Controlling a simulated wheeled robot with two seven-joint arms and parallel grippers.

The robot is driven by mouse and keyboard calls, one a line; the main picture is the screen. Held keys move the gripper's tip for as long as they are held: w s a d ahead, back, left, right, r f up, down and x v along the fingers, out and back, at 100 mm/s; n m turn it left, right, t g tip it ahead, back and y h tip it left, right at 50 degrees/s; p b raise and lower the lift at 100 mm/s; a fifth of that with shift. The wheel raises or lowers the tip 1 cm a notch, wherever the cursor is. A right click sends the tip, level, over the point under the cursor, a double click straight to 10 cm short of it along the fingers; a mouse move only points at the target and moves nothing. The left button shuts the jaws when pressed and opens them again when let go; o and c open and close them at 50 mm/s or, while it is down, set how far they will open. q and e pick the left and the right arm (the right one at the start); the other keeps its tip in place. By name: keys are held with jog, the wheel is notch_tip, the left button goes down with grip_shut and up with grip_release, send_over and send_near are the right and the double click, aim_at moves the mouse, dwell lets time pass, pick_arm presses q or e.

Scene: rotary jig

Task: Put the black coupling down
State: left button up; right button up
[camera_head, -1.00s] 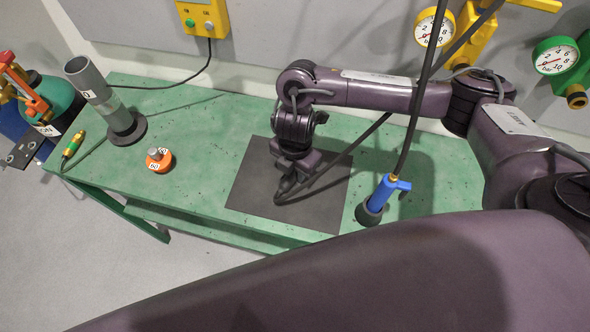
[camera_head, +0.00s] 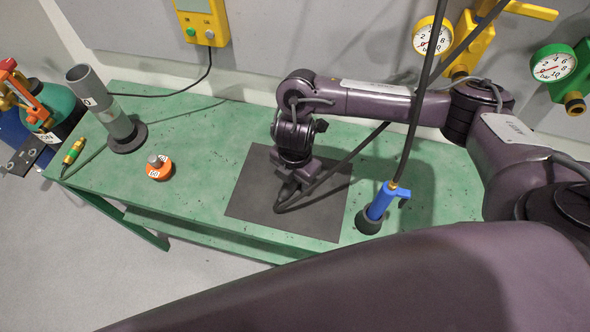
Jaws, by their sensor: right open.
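My right gripper (camera_head: 287,192) points down low over the dark grey mat (camera_head: 255,192) on the green bench. Its jaws are open. The black coupling (camera_head: 281,207) is at the lower end of a black hose, at the fingertips and at or just above the mat. Coupling, fingers and mat are all dark, so I cannot tell whether the coupling touches the jaws. My left gripper is out of view.
Gauges (camera_head: 432,36) and a yellow box (camera_head: 203,22) are on the wall. Free bench lies left of the mat.

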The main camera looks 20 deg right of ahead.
notch_tip(320, 180, up, 12)
jog(key=p, duration=0.1)
jog(key=shift+p, duration=0.4)
dwell(0.5)
